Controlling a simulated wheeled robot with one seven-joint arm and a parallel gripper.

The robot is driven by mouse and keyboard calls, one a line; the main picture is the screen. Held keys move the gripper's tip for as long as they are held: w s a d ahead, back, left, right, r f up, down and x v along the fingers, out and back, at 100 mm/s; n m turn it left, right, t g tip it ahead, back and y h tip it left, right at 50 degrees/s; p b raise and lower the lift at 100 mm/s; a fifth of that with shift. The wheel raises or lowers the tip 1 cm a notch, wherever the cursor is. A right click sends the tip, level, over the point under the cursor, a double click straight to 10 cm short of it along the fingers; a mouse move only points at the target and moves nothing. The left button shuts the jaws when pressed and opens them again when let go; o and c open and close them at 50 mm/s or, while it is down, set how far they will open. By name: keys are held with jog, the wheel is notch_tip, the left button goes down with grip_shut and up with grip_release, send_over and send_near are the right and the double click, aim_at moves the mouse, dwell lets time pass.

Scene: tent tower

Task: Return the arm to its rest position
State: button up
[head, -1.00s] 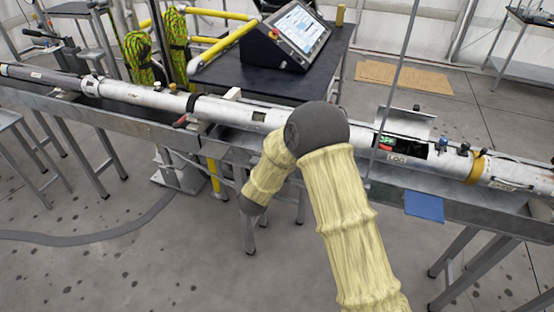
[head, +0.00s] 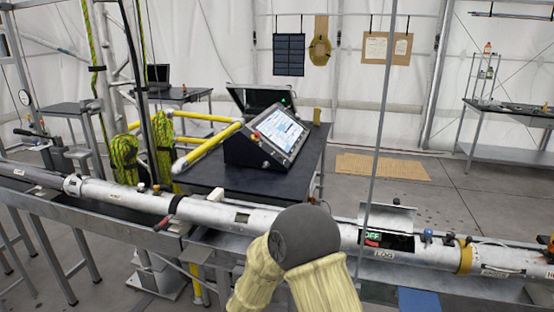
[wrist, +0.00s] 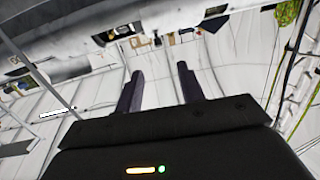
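My arm, in a pale yellow quilted sleeve with a dark grey rounded joint, rises at the bottom middle of the head view in front of the long silver tube (head: 215,214). The gripper end of the arm is out of the head view. In the wrist view my gripper (wrist: 160,68) shows two dark fingers set well apart. Nothing is between them. The view past the fingers is upside down or strongly tilted, with white tent wall behind them. No contact between the fingers and any object is visible.
The tube lies in a metal trough across the front, with an open hatch (head: 387,217) beside a green-and-red OFF marking. A control console (head: 272,136) stands on a black table behind. A thin grey pole (head: 376,130) rises near the hatch. Open floor (head: 445,200) lies behind right.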

jog(key=s+d+r+n+g+y+p, duration=0.1)
jog(key=s+d+r+g+p, duration=0.1)
jog(key=s+d+g, duration=0.5)
jog(key=s+d+r+n+g+y+p, duration=0.1)
jog(key=s+d+g+y+p, duration=0.1)
jog(key=s+d+g, duration=0.5)
jog(key=s+d, duration=0.5)
jog(key=s, duration=0.7)
jog(key=shift+d+r+n, duration=0.3)
jog(key=shift+d+r, duration=0.05)
jog(key=shift+d, duration=0.05)
